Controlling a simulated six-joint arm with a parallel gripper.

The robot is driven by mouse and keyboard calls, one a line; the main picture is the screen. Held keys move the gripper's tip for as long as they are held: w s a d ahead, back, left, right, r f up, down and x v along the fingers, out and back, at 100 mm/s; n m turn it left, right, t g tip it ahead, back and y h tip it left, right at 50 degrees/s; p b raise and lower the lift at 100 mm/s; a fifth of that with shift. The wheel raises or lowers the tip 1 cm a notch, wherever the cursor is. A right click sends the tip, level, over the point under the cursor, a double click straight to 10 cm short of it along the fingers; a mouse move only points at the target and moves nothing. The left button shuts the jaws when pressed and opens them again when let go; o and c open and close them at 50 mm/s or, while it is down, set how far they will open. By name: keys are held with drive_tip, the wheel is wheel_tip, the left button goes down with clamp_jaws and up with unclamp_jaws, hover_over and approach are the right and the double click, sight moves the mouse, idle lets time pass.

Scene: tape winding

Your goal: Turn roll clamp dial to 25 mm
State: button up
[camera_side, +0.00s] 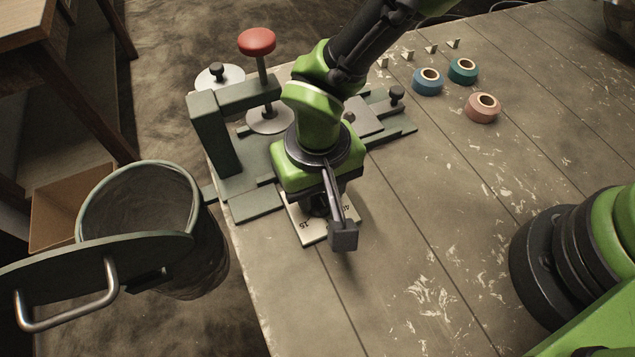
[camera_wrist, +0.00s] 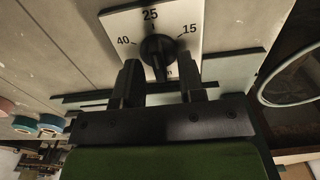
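The roll clamp dial (camera_wrist: 157,47) is a black knob on a white plate (camera_wrist: 185,14), shown in the wrist view. The plate reads 25 at the top, 40 at left and 15 at right; a lower label is mostly hidden. The knob's narrow end points down, toward that lower label and away from 25. My gripper (camera_wrist: 159,64) is open, with one finger on each side of the knob's lower part; I cannot tell whether they touch it. In the side view my gripper (camera_side: 319,204) is over the plate (camera_side: 311,238) and mostly hides the dial.
A dark green winding fixture (camera_side: 215,140) with a red-topped press (camera_side: 257,41) stands beside my wrist. Blue (camera_side: 428,81), teal (camera_side: 463,70) and pink (camera_side: 483,107) tape rolls lie at upper right. A lidded bin (camera_side: 140,205) stands off the table's left edge.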

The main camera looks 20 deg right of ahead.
wheel_tip(320, 180, up, 10)
idle(0.7)
drive_tip(key=d+r+m+t+y, duration=0.2)
drive_tip(key=d+r+t, duration=0.1)
drive_tip(key=d+r, duration=1.15)
drive_tip(key=s+d+r+m+t, duration=0.2)
drive_tip(key=s+d+r+t, duration=0.2)
drive_tip(key=s+d, duration=0.5)
drive_tip(key=shift+s+d+r, duration=0.2)
drive_tip(key=shift+s+d, duration=0.2)
drive_tip(key=shift+s, duration=0.1)
